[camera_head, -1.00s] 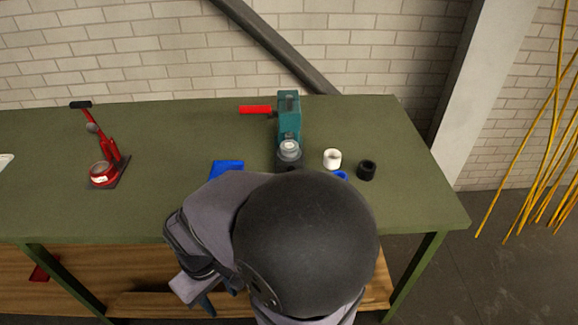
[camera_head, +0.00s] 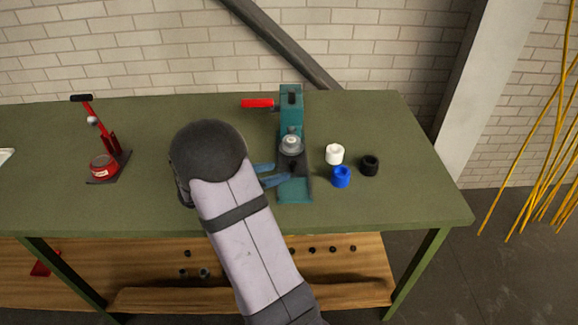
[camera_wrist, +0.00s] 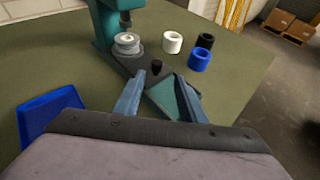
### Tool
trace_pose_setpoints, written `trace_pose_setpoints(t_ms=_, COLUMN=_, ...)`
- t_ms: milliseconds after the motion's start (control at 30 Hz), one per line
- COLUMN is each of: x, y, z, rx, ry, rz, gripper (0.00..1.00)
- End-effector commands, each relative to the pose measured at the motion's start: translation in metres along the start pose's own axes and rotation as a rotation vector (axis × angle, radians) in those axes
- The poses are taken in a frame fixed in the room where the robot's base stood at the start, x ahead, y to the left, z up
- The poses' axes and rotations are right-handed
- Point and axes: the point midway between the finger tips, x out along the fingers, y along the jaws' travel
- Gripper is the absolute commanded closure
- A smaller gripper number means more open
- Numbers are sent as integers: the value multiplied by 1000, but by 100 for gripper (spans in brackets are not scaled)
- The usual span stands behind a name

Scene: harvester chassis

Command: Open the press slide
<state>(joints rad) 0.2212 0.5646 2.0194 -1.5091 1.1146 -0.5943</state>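The teal press (camera_head: 290,105) stands on the green table with a red handle (camera_head: 257,103) at its upper left. A round metal piece (camera_head: 291,145) sits under its head; it also shows in the wrist view (camera_wrist: 127,44). The press's dark and teal slide base (camera_head: 296,189) extends toward the table front. A black knob (camera_wrist: 157,67) stands up from it. My gripper (camera_head: 281,172) is at the left side of this base. In the wrist view my gripper (camera_wrist: 160,76) is open, its blue fingers apart and empty, with the knob just beyond and between the fingertips. Contact cannot be told.
White (camera_head: 335,154), blue (camera_head: 341,177) and black (camera_head: 369,166) rings stand right of the press. A blue tray-like piece (camera_wrist: 48,118) lies left of my gripper. A red hand press (camera_head: 106,160) stands at the left. Small dark parts are on the lower shelf.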

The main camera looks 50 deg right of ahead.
Motion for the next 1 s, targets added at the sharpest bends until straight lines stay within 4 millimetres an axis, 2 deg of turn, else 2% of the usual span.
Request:
trace_pose_setpoints(t_ms=100, x=4, y=6, z=3, rx=-28, ry=-22, rz=14, gripper=62)
trace_pose_setpoints(t_ms=367, x=11, y=6, z=4, rx=-30, ry=-24, rz=13, gripper=62)
trace_pose_setpoints(t_ms=800, x=63, y=6, z=6, rx=-28, ry=-22, rz=13, gripper=62)
trace_pose_setpoints(t_ms=1000, x=75, y=7, z=5, rx=-27, ry=-22, rz=14, gripper=62)
